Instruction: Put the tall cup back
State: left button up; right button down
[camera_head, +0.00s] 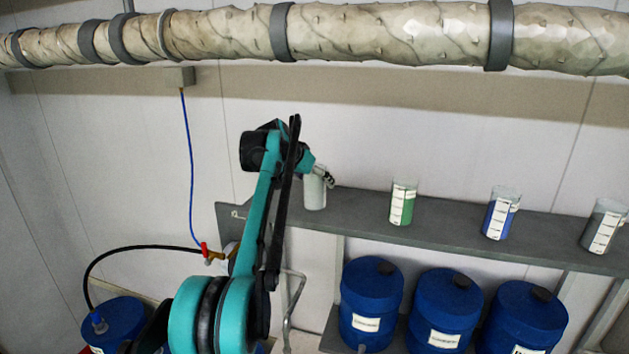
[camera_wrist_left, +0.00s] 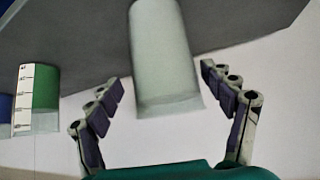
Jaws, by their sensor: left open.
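The tall cup (camera_head: 314,192) is whitish and stands upright at the left end of the grey shelf (camera_head: 360,212). In the left wrist view the cup (camera_wrist_left: 163,60) lies between the spread fingers of my left gripper (camera_wrist_left: 161,84), with a gap on each side. My left gripper (camera_head: 324,176) is open at the cup's upper part in the head view, partly hidden by my own arm. My right gripper is not in view.
A green cup (camera_head: 402,203), a blue cup (camera_head: 500,214) and a dark grey cup (camera_head: 603,228) stand to the right on the shelf. Blue drums (camera_head: 371,300) sit below. A thick pipe (camera_head: 390,33) runs overhead. A red-handled valve (camera_head: 207,252) is left of my arm.

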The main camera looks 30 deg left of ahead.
pick_arm(q)
jog(key=b+v, duration=0.1)
jog(key=v, duration=1)
jog(key=shift+s+r, duration=0.15)
jog(key=shift+s, duration=0.1)
jog(key=s+d+f+g, duration=0.1)
jog(key=s+d+f, duration=0.5)
jog(key=d, duration=0.4)
jog(key=s+d+f, duration=0.6)
jog(key=d, duration=0.3)
jog(key=s+d+f, duration=0.4)
jog(key=s+f, duration=0.5)
jog(key=f, duration=0.2)
jog(key=s+d+f, duration=0.4)
jog(key=s+f, duration=0.5)
jog(key=f, duration=0.2)
jog(key=shift+d+g, duration=0.25)
jog(key=shift+g, duration=0.15)
jog(key=shift+f, duration=0.15)
notch_tip(320, 180, down, 40)
jog(key=b, duration=4)
jog(key=shift+r, duration=0.2)
